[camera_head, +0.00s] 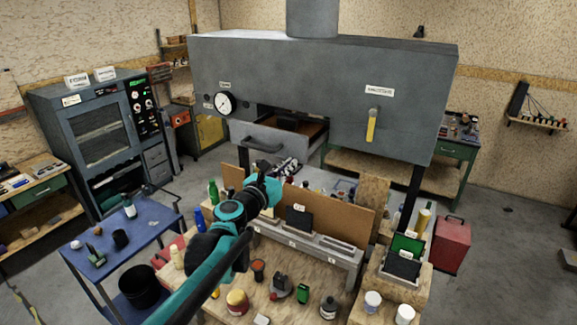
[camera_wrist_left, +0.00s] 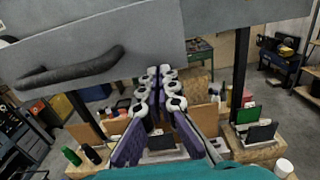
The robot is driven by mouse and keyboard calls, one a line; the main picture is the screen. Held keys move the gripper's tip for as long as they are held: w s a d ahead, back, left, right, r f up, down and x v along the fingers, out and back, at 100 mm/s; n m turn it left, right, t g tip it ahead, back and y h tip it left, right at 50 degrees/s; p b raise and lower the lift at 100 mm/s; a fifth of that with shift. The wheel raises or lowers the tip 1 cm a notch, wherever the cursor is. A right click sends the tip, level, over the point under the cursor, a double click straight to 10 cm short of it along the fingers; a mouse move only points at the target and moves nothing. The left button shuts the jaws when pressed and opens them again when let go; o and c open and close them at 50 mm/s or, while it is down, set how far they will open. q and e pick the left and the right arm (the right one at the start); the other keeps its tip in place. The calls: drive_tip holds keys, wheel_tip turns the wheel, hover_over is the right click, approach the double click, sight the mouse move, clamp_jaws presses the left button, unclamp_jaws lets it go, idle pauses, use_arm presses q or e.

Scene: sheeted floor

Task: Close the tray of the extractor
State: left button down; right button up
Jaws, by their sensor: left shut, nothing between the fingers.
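The extractor (camera_head: 320,80) is a large grey box on dark legs. Its grey tray (camera_head: 290,138) is pulled out at the lower left front, with a dark curved handle (camera_head: 262,145) on its front face. In the left wrist view the tray front (camera_wrist_left: 140,30) fills the upper left, with the handle (camera_wrist_left: 70,68) running across it. My left gripper (camera_head: 288,165) is shut and empty, below and slightly right of the handle in the head view. Its fingers (camera_wrist_left: 160,74) lie together, to the right of the handle in the wrist view, apart from it. My right gripper is not in view.
A wooden workbench (camera_head: 275,257) below holds bottles, jars, a brown board (camera_head: 330,208) and a green box (camera_head: 407,247). A yellow lever (camera_head: 371,126) hangs on the extractor front. A blue cart (camera_head: 118,243) and an oven cabinet (camera_head: 98,135) stand at left.

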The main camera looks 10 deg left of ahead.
sight(313, 140)
use_arm(q)
drive_tip(key=b+x, duration=0.3)
drive_tip(key=x, duration=1.3)
drive_tip(key=shift+f, duration=0.1)
drive_tip(key=shift+s+a, duration=0.1)
